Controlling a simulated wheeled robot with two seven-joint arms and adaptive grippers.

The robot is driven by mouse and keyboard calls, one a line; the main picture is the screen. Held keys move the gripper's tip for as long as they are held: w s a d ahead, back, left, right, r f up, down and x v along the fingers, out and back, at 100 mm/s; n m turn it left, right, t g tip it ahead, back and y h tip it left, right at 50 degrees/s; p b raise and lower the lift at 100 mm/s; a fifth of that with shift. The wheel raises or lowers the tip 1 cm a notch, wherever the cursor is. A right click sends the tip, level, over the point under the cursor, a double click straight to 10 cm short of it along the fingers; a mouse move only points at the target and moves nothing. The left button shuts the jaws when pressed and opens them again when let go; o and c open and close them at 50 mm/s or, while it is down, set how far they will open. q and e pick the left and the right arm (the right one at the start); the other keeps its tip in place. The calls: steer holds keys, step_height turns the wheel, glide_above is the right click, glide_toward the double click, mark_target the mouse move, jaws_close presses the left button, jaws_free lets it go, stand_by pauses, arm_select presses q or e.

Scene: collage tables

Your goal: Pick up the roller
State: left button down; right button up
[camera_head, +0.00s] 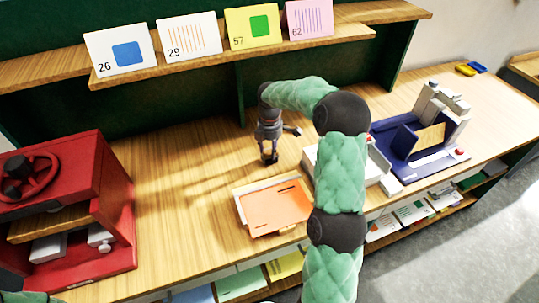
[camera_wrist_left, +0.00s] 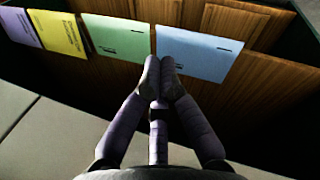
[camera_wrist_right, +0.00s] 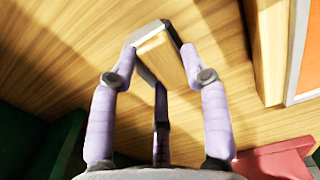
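My right gripper (camera_head: 269,160) points down at the wooden table, behind the orange sheet. In the right wrist view its fingers (camera_wrist_right: 160,58) stand apart, with a tan piece with grey edges (camera_wrist_right: 172,55) between the tips. This piece may be the roller, but too little shows to be sure. I cannot tell whether the fingers press on it or are only around it. No other roller is clear in view. My left gripper (camera_wrist_left: 161,62) is shut with its tips together and nothing seen in it, in front of the table's lower shelf.
An orange sheet (camera_head: 273,207) lies near the front edge. A red press (camera_head: 75,175) stands at left, a dark blue device (camera_head: 390,140) at right. A pale tray (camera_head: 376,166) is partly hidden behind my right arm. Numbered cards (camera_head: 192,40) stand on the shelf above. Table left of my gripper is clear.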

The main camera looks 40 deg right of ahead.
steer(key=c, duration=0.3)
